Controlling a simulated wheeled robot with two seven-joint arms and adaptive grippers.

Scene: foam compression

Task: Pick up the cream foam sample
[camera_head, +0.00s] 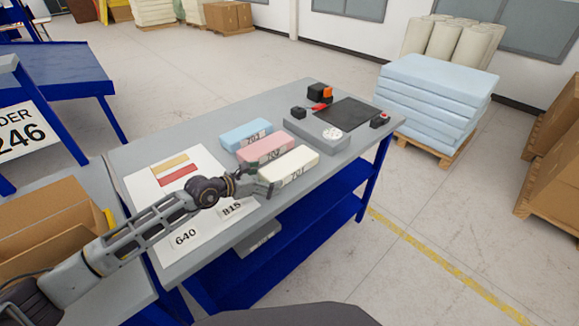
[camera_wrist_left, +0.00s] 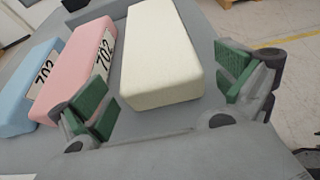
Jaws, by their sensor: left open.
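The cream foam sample (camera_head: 289,165) lies on the grey table beside the pink one. In the left wrist view the cream block (camera_wrist_left: 158,55) stretches away between the finger pads, its near end close to the fingertips. My left gripper (camera_head: 258,183) is at the near left end of the cream block. Its green-padded fingers (camera_wrist_left: 165,95) are open, one on each side of the block's near end, with nothing held. My right gripper is not in view.
A pink foam block (camera_head: 264,148) lies close beside the cream one, and a blue block (camera_head: 246,134) is beyond it. A grey device (camera_head: 316,134) stands behind. A white sheet (camera_head: 170,185) with colour strips and number cards lies at the left. The table's front edge is close.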

